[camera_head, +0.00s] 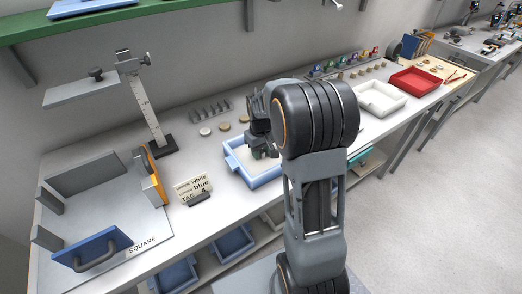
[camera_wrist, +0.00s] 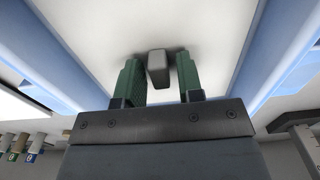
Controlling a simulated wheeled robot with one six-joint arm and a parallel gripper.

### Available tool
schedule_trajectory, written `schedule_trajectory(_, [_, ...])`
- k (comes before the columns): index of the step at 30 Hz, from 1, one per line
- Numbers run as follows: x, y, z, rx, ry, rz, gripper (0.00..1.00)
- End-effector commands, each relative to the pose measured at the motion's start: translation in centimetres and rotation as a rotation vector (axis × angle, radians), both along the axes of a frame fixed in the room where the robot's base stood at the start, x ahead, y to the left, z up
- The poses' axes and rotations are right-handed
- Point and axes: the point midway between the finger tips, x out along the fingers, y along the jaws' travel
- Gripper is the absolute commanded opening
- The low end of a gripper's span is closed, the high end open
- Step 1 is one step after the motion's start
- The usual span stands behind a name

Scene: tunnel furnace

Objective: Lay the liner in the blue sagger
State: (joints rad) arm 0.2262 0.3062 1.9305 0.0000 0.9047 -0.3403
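The blue sagger (camera_head: 264,180) stands on the bench. Its blue walls also show on both sides of the wrist view (camera_wrist: 75,45). A white sheet, apparently the liner (camera_head: 236,155), lies inside the walls; it fills the space between them in the wrist view (camera_wrist: 215,40). A small grey block-like grip (camera_wrist: 157,68) stands up from the white surface. My gripper (camera_head: 262,151) is low over the sagger. In the wrist view its two green fingers (camera_wrist: 161,80) stand either side of the grip, with a gap visible at the right finger. My arm hides part of the sagger.
Small discs (camera_head: 205,131) lie behind. A white tray (camera_head: 381,99) and a red tray (camera_head: 415,80) stand right.

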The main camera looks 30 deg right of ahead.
Motion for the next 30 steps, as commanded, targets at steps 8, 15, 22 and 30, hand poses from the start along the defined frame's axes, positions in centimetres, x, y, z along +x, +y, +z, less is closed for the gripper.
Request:
schedule_trajectory(8, [0.0, 0.0, 0.0, 0.000, 0.000, 0.000, 0.46])
schedule_trajectory(15, [0.1, 0.0, 1.4, -0.001, -0.003, 0.000, 0.46])
schedule_trajectory(22, [0.1, 0.0, 5.9, -0.001, -0.005, 0.000, 0.46])
schedule_trajectory(30, [0.0, 0.0, 10.9, -0.001, -0.003, 0.000, 0.46])
